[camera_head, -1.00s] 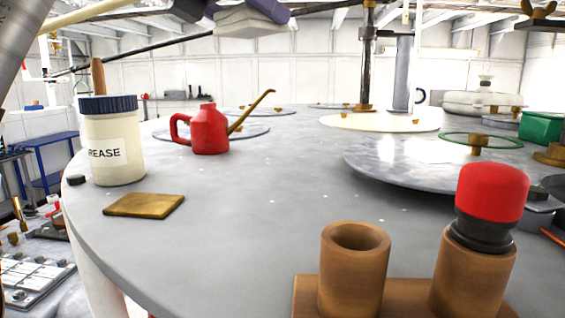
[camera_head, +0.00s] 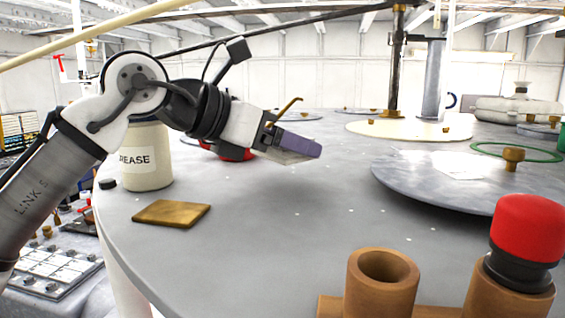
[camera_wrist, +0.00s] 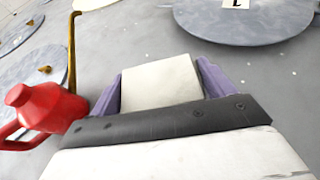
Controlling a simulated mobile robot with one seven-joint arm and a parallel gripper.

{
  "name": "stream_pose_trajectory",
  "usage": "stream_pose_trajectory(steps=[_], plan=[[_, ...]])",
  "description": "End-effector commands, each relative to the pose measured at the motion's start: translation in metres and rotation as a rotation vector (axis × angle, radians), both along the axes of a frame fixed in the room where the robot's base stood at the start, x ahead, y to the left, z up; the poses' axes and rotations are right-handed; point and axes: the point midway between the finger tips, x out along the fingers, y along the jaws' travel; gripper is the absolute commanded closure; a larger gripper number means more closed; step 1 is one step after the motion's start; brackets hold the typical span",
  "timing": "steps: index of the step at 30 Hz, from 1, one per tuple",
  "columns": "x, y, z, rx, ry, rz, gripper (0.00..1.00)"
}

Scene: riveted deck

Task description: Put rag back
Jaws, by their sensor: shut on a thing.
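My gripper (camera_head: 300,148) is shut on a pale, cream-white folded rag (camera_wrist: 160,82). In the wrist view its purple fingers press the rag from both sides. In the head view the rag (camera_head: 285,156) shows as a pale edge below the purple finger, held above the grey round deck (camera_head: 260,225). No other rag is in view.
A flat brass plate (camera_head: 171,213) lies near the left edge, by the grease tub (camera_head: 146,165). The red oil can (camera_wrist: 45,108) is close left of the gripper. Brown cups (camera_head: 383,282), one with a red-capped thing (camera_head: 527,228), stand in front. The deck's middle is clear.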

Motion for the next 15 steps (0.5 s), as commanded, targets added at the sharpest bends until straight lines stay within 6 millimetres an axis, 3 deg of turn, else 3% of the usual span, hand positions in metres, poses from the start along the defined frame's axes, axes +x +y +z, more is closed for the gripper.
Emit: stream_pose_trajectory(steps=[9, 15], plan=[[-0.001, 0.0, -0.036, -0.001, 0.0, -0.002, 0.41], [-0.001, 0.0, -0.042, 0.0, -0.002, -0.001, 0.41]])
